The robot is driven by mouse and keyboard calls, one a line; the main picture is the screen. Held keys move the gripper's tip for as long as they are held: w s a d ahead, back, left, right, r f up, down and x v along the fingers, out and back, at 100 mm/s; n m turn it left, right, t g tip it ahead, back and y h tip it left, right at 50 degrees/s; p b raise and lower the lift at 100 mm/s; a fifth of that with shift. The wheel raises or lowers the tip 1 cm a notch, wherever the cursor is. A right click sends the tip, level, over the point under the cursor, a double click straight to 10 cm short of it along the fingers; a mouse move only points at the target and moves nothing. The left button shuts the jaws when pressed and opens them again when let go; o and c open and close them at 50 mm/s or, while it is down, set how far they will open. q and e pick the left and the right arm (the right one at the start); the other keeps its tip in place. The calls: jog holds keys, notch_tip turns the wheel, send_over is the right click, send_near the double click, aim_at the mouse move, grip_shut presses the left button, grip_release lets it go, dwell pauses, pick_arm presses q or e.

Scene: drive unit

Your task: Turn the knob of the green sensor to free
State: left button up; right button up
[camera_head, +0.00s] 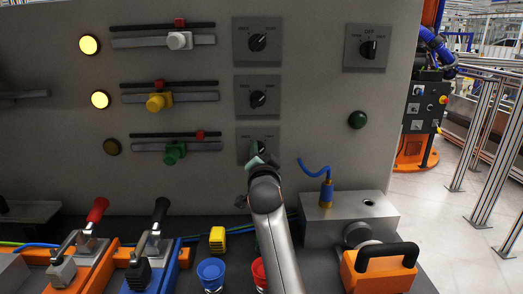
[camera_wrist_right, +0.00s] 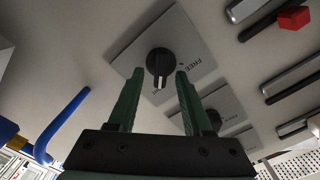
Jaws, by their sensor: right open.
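The green sensor (camera_head: 174,152) sits on the lowest rail of the grey panel. In its row to the right is a black knob on a dark square plate (camera_head: 273,133), partly hidden by my right gripper (camera_head: 258,154). In the right wrist view a black knob (camera_wrist_right: 159,60) with a white pointer mark stands just beyond and between the fingertips of the open right gripper (camera_wrist_right: 160,80). The pointer faces down in that view, and "FREE" is printed to the knob's right. The fingers appear apart from the knob. My left gripper is not in view.
Above are the yellow sensor (camera_head: 157,103) and white sensor (camera_head: 180,41), with knobs (camera_head: 258,99) and (camera_head: 257,42). The lowest lamp (camera_head: 111,147) is dark; two above glow. A metal box (camera_head: 345,218) with a blue cable stands right of my arm. Red (camera_head: 258,272) and blue cups (camera_head: 211,273) stand below.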

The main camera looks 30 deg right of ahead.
jog(key=shift+w+d, duration=0.15)
jog(key=shift+w, duration=0.05)
jog(key=shift+c, duration=0.2)
grip_shut()
dwell(0.4)
